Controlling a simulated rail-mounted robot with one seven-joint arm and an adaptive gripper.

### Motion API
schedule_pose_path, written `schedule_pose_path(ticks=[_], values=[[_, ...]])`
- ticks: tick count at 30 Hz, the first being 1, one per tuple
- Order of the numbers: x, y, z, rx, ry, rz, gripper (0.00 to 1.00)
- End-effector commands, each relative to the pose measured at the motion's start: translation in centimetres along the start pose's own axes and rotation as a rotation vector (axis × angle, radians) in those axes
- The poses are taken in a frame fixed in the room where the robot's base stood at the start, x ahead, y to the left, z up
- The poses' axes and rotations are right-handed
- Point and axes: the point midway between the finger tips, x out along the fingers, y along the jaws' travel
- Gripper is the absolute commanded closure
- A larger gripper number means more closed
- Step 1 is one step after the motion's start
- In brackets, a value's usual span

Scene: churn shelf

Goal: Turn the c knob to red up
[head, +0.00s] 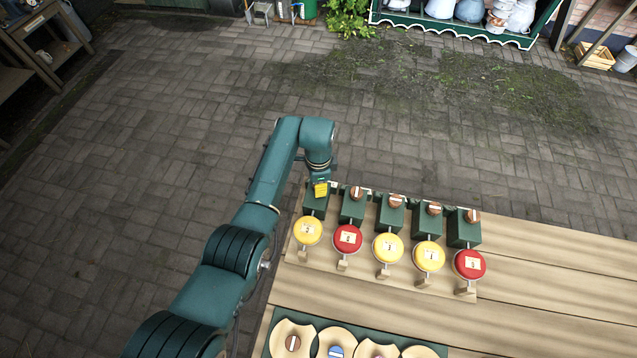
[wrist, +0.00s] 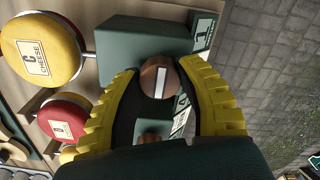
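The C knob (wrist: 160,77) is a small brown round knob with a white stripe, on a dark green box (wrist: 140,42) beside the yellow disc marked C CHEESE (wrist: 42,49) in the wrist view. In the head view the C disc (head: 307,231) is the leftmost yellow one. My gripper (wrist: 160,68) has its yellow ribbed fingers on both sides of the knob; whether they press on it is not clear. In the head view my gripper (head: 321,189) covers this knob. The stripe runs nearly upright in the wrist view. No red mark shows on the knob.
A red disc (wrist: 62,118) marked D is beside C. Several more green boxes with knobs (head: 396,200) and discs run rightward along the wooden table (head: 560,300). Another row of round pieces (head: 292,342) lies in front. Brick paving (head: 150,150) is open behind.

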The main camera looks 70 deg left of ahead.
Motion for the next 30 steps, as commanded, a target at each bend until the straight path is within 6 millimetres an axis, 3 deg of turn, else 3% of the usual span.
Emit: schedule_pose_path(ticks=[1,5,17,30], values=[[-0.01,0.00,0.00,0.000,0.000,0.000,0.77],[-0.01,0.01,0.00,0.000,0.000,0.000,1.00],[0.00,0.03,0.02,-0.076,-0.001,0.001,1.00],[0.00,0.03,0.02,-0.431,-0.001,0.001,1.00]])
